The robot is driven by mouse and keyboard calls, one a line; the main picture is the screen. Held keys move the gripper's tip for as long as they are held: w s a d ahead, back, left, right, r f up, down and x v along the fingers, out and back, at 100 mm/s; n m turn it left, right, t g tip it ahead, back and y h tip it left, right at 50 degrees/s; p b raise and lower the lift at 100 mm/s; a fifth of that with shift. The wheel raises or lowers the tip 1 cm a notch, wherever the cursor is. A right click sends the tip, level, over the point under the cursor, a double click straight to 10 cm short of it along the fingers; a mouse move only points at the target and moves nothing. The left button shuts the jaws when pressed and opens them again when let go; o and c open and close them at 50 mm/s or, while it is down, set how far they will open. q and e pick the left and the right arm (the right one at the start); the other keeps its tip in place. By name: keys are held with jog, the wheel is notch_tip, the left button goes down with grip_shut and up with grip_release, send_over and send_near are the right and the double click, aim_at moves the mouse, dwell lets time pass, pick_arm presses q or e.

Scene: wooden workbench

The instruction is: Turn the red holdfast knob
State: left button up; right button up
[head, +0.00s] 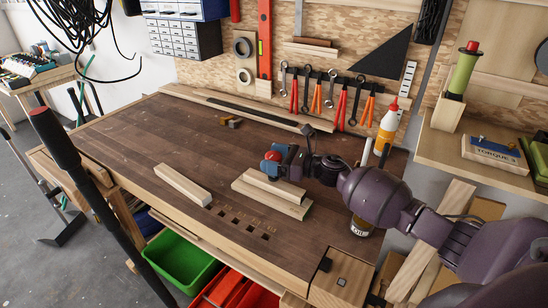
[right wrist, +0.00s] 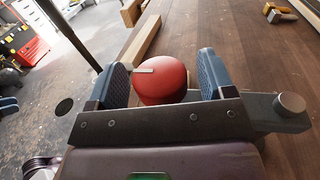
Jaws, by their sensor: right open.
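The red knob (head: 271,155) stands on the workbench near its middle, partly hidden by my right gripper in the head view. In the right wrist view the round red knob (right wrist: 162,82) has a pale mark on top and sits between the two blue fingers. My right gripper (head: 277,158) reaches in from the right, low over the bench. It is open, with one finger on each side of the knob.
Stacked pale wood strips (head: 270,203) lie just in front of the gripper, and a wood block (head: 182,184) lies to the left. A white glue bottle (head: 387,128) stands behind the arm. The bench top (head: 150,130) at the back left is clear.

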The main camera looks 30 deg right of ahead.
jog(key=c, duration=0.9)
jog(key=shift+c, duration=0.2)
